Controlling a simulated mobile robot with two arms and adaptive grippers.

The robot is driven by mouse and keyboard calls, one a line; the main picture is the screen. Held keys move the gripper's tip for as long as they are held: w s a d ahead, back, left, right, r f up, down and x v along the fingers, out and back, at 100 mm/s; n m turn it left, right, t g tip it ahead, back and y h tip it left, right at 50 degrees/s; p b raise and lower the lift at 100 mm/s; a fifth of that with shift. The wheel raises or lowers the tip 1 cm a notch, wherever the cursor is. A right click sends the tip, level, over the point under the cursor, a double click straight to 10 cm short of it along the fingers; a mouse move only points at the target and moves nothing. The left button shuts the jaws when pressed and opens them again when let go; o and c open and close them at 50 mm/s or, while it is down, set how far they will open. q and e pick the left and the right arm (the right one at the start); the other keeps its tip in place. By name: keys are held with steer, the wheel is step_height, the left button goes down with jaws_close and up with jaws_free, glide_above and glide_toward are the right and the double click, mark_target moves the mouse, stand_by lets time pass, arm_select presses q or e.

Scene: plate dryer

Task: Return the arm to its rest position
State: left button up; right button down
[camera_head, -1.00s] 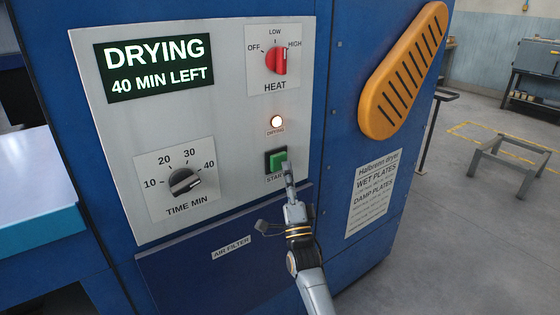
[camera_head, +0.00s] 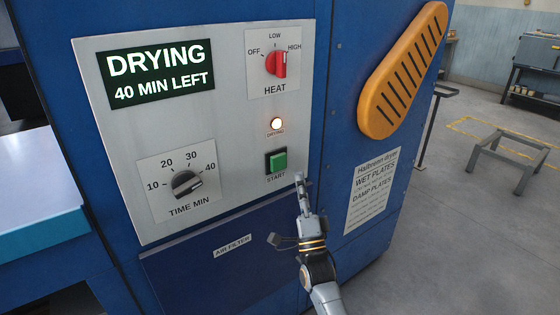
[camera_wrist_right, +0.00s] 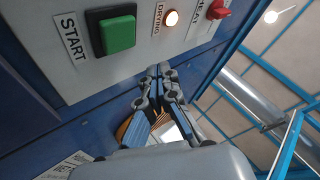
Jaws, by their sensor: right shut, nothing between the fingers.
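My right gripper (camera_head: 300,182) is shut and empty, in front of the dryer's panel, to the lower right of the green START button (camera_head: 276,161). In the right wrist view the shut fingers (camera_wrist_right: 160,72) point up at the panel, and the START button (camera_wrist_right: 116,33) shows clear of them at the upper left. The display (camera_head: 160,73) reads DRYING, 40 MIN LEFT. The drying lamp (camera_head: 276,124) is lit. The red heat knob (camera_head: 276,64) is towards HIGH and the time knob (camera_head: 186,184) towards 40. My left gripper is not seen.
The blue dryer cabinet (camera_head: 345,60) fills the middle, with a yellow slotted guard (camera_head: 403,70) and a paper notice (camera_head: 372,190) on its side. A light blue-edged table (camera_head: 35,200) is at left. A low metal stand (camera_head: 508,155) is on the open floor at right.

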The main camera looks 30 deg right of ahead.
stand_by(0.8)
steer(key=w+a+f+n+g+y, duration=0.1)
steer(key=a+f+n+g+y, duration=0.15)
steer(key=f, duration=0.75)
steer(key=w+a+f+n+g+y, duration=0.1)
steer(key=a+f+n+g+y, duration=0.2)
steer(key=f, duration=0.7)
steer(key=s+a+f+n+g+y+p, duration=0.1)
steer(key=s+a+f+n+g, duration=0.15)
steer(key=f, duration=0.55)
steer(key=s+a+f+n+g+y, duration=0.1)
steer(key=s+f+n+g, duration=0.1)
steer(key=s+f, duration=0.35)
steer(key=s+a+f+n+g+y+p, duration=0.1)
steer(key=s+f+n+g, duration=0.1)
steer(key=f, duration=0.8)
steer(key=s+a+f+n+g, duration=0.1)
steer(key=s+f+n+g, duration=0.2)
steer(key=s+f, duration=0.4)
steer(key=s+a+f+n+g, duration=0.1)
steer(key=s+f+n+g, duration=0.2)
steer(key=s, duration=1.7)
steer(key=s+a+f+n+g, duration=0.1)
steer(key=s+f+n+g, duration=0.3)
steer(key=s+f, duration=0.7)
steer(key=s+g, duration=0.1)
steer(key=s, duration=0.2)
steer(key=shift+a+f+g+p, duration=0.25)
steer(key=shift+g+p, duration=0.05)
steer(key=shift+g, duration=0.1)
